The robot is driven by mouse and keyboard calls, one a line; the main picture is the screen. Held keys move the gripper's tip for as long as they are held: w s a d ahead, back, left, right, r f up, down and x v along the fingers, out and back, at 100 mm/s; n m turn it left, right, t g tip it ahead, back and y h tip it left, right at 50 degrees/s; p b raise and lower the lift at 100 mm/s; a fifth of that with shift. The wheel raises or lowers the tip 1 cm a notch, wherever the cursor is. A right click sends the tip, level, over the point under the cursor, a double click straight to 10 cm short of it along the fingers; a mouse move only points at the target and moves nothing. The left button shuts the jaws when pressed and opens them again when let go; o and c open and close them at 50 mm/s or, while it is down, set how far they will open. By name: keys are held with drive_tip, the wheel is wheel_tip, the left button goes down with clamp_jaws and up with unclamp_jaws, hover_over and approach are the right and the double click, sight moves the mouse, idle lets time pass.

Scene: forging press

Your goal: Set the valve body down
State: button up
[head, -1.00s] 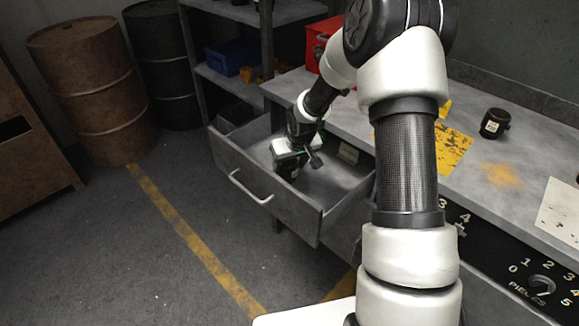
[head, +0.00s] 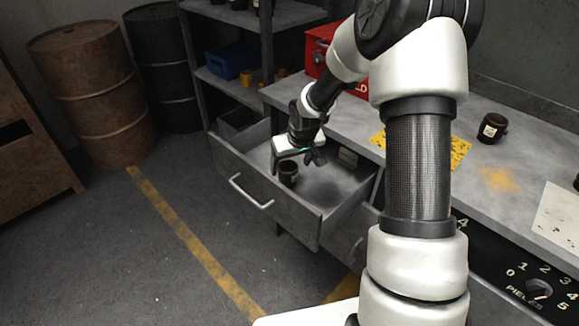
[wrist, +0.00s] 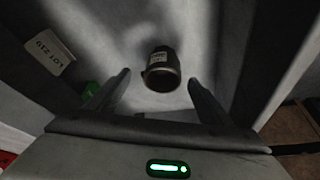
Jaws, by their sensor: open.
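The valve body, a small dark cylinder with a pale label (head: 288,172), stands on the floor of the open drawer (head: 330,192). My gripper (head: 296,161) is open and empty just above it, inside the drawer's outline. In the wrist view the valve body (wrist: 161,72) appears beyond and between the spread fingertips (wrist: 159,78), with space on both sides. Nothing is held.
A similar dark labelled part (head: 492,128) stands on the bench top. A red box (head: 318,48) is at the bench's back. A tag reading LOT 219 (wrist: 50,52) and a green piece (wrist: 91,89) show in the wrist view.

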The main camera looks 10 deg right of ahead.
drive_tip(key=p+v, duration=0.1)
drive_tip(key=v, duration=0.6)
drive_tip(key=shift+r+p, duration=0.3)
drive_tip(key=shift+r, duration=0.05)
drive_tip(key=shift+s, duration=0.15)
idle(0.6)
